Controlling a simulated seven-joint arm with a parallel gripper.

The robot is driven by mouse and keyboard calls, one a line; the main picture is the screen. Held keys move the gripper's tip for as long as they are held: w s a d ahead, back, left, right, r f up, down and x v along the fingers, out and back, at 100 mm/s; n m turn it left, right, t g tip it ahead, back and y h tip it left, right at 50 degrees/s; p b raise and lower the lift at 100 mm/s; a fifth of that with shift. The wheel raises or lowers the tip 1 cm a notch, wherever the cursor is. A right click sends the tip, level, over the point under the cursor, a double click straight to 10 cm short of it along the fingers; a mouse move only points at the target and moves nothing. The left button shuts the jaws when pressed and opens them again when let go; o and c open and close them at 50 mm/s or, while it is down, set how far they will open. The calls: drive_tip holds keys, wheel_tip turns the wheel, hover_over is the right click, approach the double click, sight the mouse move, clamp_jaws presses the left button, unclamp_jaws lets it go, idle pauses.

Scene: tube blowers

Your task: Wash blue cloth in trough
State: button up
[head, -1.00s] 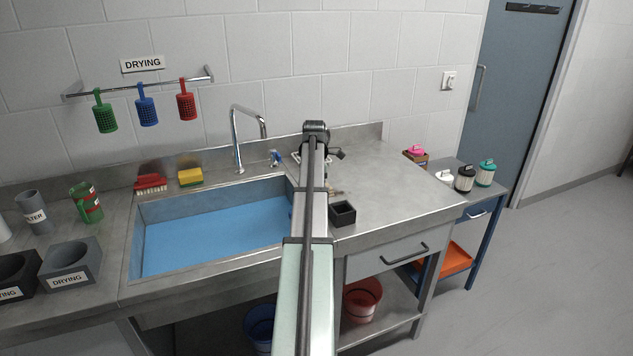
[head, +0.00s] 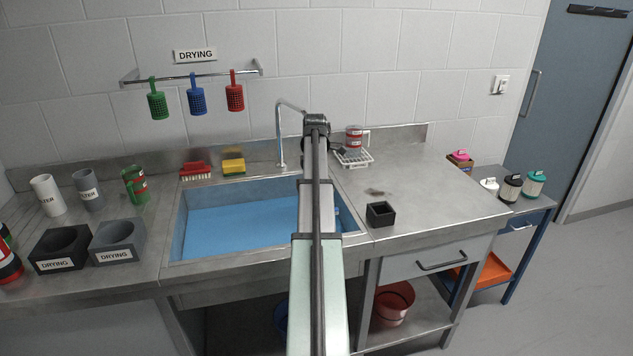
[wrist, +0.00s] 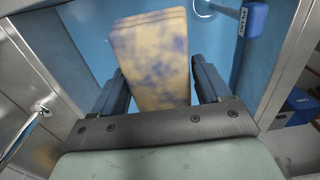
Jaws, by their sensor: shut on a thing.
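A tan cloth with blue stains (wrist: 150,45) sits between the two fingers of my gripper (wrist: 162,88) in the wrist view. My gripper is shut on its near part, and the far end sticks out ahead. The trough (head: 174,228) is a steel basin holding blue water (head: 235,228). In the wrist view the blue water (wrist: 90,30) lies below the cloth. I cannot tell whether the cloth touches the water. In the head view my arm hides the gripper and the cloth, over the right part of the trough.
A tap (head: 281,140) stands behind the trough. A blue labelled plug-like piece (wrist: 256,20) hangs at the wall near the cloth. A red brush (head: 196,172) and yellow sponge (head: 233,166) lie on the back rim. A white rack (head: 353,157) and black box (head: 380,214) stand right.

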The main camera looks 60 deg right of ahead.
drive_tip(key=shift+f, duration=8.95)
drive_tip(key=shift+a+f, duration=0.1)
drive_tip(key=shift+f, duration=0.45)
drive_tip(key=shift+s, duration=0.15)
drive_tip(key=shift+a+f, duration=0.1)
drive_tip(key=shift+w+a, duration=0.2)
drive_tip(key=shift+w, duration=0.3)
drive_tip(key=shift+d, duration=0.1)
